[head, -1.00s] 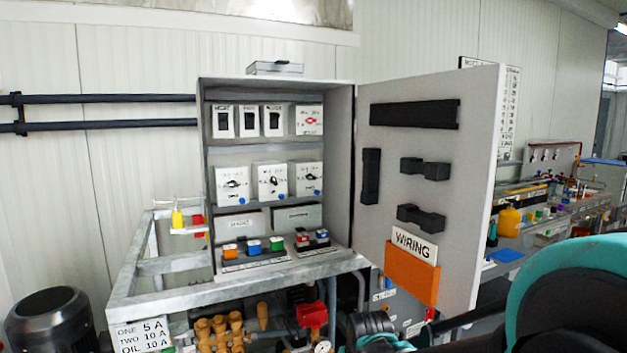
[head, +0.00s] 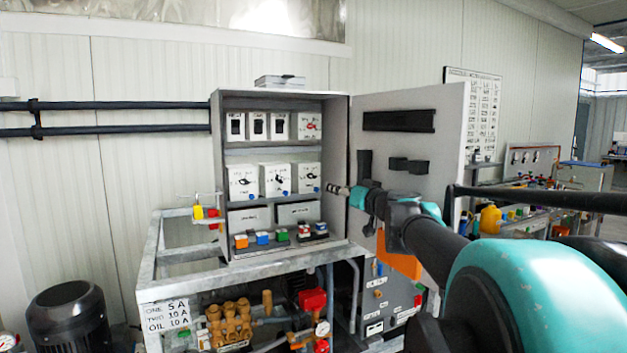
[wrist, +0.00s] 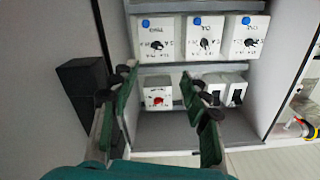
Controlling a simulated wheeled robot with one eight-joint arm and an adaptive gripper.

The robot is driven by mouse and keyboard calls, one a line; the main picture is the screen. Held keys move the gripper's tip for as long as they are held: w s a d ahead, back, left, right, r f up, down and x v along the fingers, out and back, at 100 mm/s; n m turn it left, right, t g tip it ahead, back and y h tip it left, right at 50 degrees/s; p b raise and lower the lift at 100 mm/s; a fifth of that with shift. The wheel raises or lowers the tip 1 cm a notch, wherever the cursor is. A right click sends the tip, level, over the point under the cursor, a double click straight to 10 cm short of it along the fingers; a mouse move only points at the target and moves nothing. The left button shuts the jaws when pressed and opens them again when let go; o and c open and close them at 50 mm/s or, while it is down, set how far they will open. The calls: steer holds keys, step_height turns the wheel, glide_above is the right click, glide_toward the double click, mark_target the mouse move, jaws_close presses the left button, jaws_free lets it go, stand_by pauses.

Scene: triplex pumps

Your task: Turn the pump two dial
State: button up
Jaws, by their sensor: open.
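Three white dial boxes with black knobs sit side by side on the cabinet's middle row: left (head: 243,182), middle (head: 275,180) and right (head: 306,178). Their labels are too blurred to read, so I cannot tell for sure which is pump two. The wrist view is upside down and shows the middle dial (wrist: 204,42) at the top, between two others (wrist: 157,40) (wrist: 244,42). My gripper (head: 336,189) is at the cabinet's right opening edge, by the door. In the wrist view my gripper (wrist: 163,82) is open and empty, apart from the dials.
The open cabinet door (head: 440,130) stands close behind and right of my gripper, with black blocks on it. Breakers and a red-switch box (head: 308,125) fill the top row. Coloured buttons (head: 262,238) line the bottom shelf. A placard (head: 166,316) lists ONE, TWO and OIL.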

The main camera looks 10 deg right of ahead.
glide_toward(313, 176)
steer(key=x, duration=0.8)
steer(key=shift+a, duration=0.1)
steer(key=shift+c, duration=0.6)
jaws_close()
